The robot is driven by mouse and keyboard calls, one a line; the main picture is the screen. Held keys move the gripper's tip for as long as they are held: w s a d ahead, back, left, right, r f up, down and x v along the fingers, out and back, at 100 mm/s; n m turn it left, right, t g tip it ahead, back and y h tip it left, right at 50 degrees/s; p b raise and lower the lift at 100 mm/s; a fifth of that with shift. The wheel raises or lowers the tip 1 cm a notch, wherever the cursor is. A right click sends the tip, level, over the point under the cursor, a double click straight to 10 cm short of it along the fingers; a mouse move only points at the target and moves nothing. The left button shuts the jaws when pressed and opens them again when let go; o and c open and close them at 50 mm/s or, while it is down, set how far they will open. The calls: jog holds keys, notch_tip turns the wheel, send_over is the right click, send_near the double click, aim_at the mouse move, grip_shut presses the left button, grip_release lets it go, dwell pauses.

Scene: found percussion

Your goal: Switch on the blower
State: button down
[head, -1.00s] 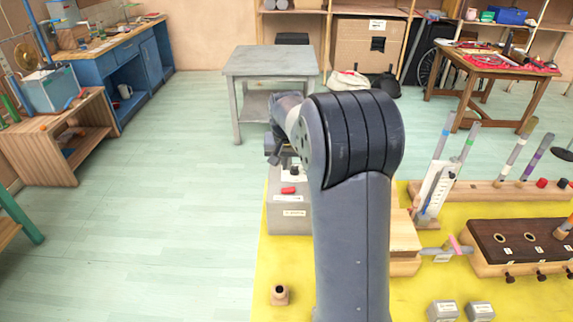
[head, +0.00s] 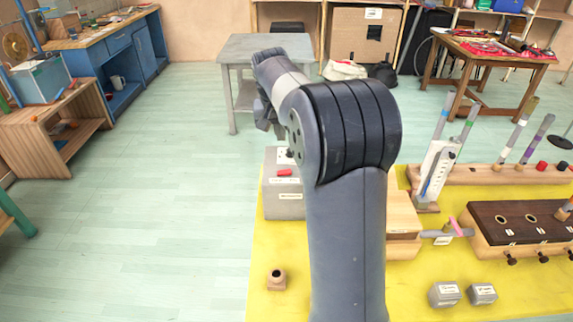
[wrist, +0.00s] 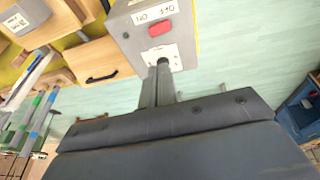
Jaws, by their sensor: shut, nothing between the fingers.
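A grey box (head: 284,197), which looks like the blower's housing, stands at the yellow surface's far left corner. Its red switch (head: 284,173) sits on a face with white labels. In the wrist view, the red switch (wrist: 160,28) lies beside an upside-down label that seems to read "ON" at its left end. I cannot tell which way the switch is set. A dark knob (wrist: 163,61) shows beyond my fingertips. My gripper (wrist: 160,76) is shut and empty, its tips close to the knob; contact is unclear. In the head view my arm partly hides the box.
A wooden block (head: 403,212) and a dark-topped rack (head: 515,222) stand to the right on the yellow surface (head: 262,250). A small wooden socket piece (head: 277,279) and two grey blocks (head: 444,294) are nearer. A grey table (head: 262,50) stands behind. Floor at left is clear.

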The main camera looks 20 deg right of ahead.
aim_at(287, 171)
jog(key=x, duration=0.4)
jog(key=p+x, duration=0.1)
jog(key=x, duration=0.3)
jog(key=s+x, duration=0.1)
jog(key=x, duration=0.4)
jog(key=shift+d+f+p, duration=0.1)
jog(key=shift+f+p, duration=0.1)
jog(key=shift+p, duration=0.15)
jog(key=shift+s+f, duration=0.1)
